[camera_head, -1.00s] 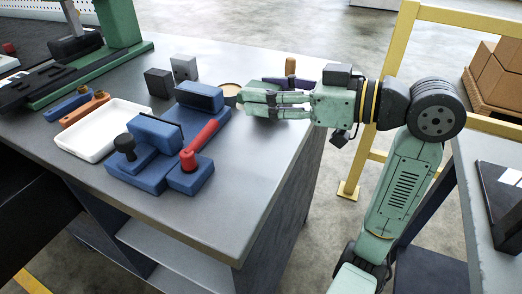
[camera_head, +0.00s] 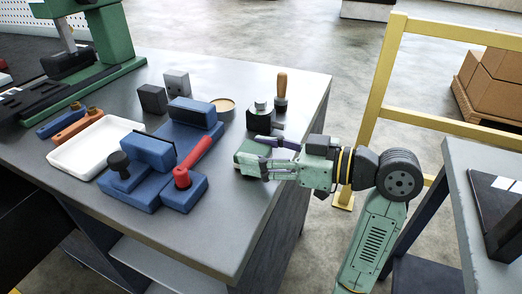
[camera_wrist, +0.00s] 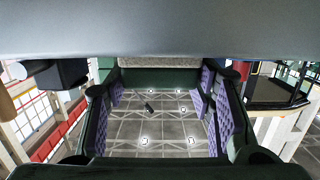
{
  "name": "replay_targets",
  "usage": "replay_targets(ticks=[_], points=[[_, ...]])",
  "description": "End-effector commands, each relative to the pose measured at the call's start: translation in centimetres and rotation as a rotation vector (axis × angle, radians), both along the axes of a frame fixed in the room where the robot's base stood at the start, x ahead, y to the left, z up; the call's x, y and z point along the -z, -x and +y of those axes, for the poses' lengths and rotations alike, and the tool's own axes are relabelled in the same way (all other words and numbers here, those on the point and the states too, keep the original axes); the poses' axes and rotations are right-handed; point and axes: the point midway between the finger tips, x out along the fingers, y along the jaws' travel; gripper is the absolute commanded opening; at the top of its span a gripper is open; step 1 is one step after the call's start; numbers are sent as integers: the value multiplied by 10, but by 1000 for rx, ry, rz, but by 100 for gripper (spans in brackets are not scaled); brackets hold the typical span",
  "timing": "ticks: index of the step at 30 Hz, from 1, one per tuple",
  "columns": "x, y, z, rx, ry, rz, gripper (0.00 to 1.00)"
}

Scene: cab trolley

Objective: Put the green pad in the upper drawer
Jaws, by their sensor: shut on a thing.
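The green pad (camera_head: 246,153) is a dark green block near the right edge of the grey workbench in the head view. My gripper (camera_head: 256,161) reaches in from the right and is shut on it. In the wrist view, the pad (camera_wrist: 160,75) spans the gap between my two purple-lined fingers (camera_wrist: 160,112), with a speckled tan strip along its top. Whether the pad touches the bench top is hard to tell. I cannot make out an upper drawer in either view.
A blue vise (camera_head: 155,165) with a red handle and a white tray (camera_head: 92,146) stand left of my gripper. A black block with a round knob (camera_head: 262,118) and a wooden-handled tool (camera_head: 281,88) stand behind it. Yellow railing (camera_head: 372,120) rises at right. The front right benchtop is clear.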

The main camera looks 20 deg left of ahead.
Motion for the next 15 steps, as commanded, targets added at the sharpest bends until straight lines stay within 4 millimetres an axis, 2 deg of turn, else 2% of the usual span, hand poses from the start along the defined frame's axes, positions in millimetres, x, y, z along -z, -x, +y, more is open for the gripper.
replay_targets(ticks=[9,10,15], points=[[5,0,0,0,0,0,21],[5,0,0,0,0,0,50],[4,0,0,0,0,1,61]])
